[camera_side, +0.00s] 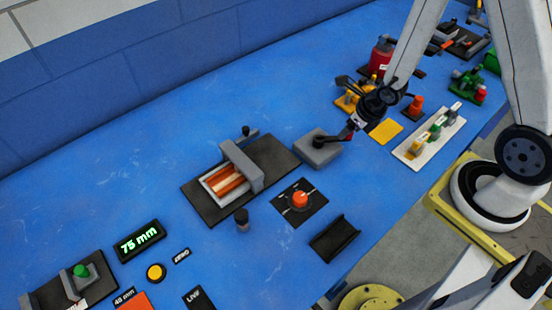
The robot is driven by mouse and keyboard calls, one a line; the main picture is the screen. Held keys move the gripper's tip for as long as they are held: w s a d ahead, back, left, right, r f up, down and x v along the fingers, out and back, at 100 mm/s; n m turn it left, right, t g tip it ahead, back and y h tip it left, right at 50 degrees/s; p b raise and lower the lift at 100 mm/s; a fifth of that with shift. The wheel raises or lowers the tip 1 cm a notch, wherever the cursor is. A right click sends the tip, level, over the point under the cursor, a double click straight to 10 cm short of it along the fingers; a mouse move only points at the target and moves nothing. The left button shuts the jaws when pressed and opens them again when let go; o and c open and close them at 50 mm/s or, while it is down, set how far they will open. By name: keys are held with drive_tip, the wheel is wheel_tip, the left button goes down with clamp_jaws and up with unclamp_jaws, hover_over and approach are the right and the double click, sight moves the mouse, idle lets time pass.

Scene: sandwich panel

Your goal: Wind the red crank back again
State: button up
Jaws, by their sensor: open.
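A grey box (318,152) stands on the blue table near the middle, with a dark crank arm (332,139) reaching right from its top. A small red part shows at the arm's right end, close to my fingertips; I take it as the red crank's handle. My gripper (354,124) comes down from the upper right and is open at this end. The fingers partly cover the handle, and I cannot tell whether they touch it.
Left of the box is a dark plate (200,197) with a grey clamp frame over striped pieces. An orange knob (300,199) sits on a black square in front. A white panel (414,150) with several switches and a yellow square (385,132) lie to the right. A display (139,241) reads 75 mm.

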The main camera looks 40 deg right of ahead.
drive_tip(key=v, duration=0.7)
idle(0.5)
drive_tip(key=shift+w+r, duration=0.1)
drive_tip(key=shift+w, duration=0.1)
drive_tip(key=c, duration=0.9)
drive_tip(key=w+r+n+y, duration=0.1)
drive_tip(key=w+n, duration=0.2)
drive_tip(key=w+a+n+t+y, duration=0.1)
drive_tip(key=w+n, duration=0.2)
drive_tip(key=w+r+n+y, duration=0.1)
drive_tip(key=w+n, duration=0.1)
drive_tip(key=w, duration=0.1)
drive_tip(key=shift+a+r+n+y, duration=0.25)
drive_tip(key=shift+r+n+y, duration=0.1)
drive_tip(key=shift+n+y, duration=0.05)
clamp_jaws()
drive_tip(key=d+r+n+g+h, duration=0.1)
drive_tip(key=d+n+g, duration=0.7)
drive_tip(key=n, duration=0.7)
drive_tip(key=shift+d, duration=0.9)
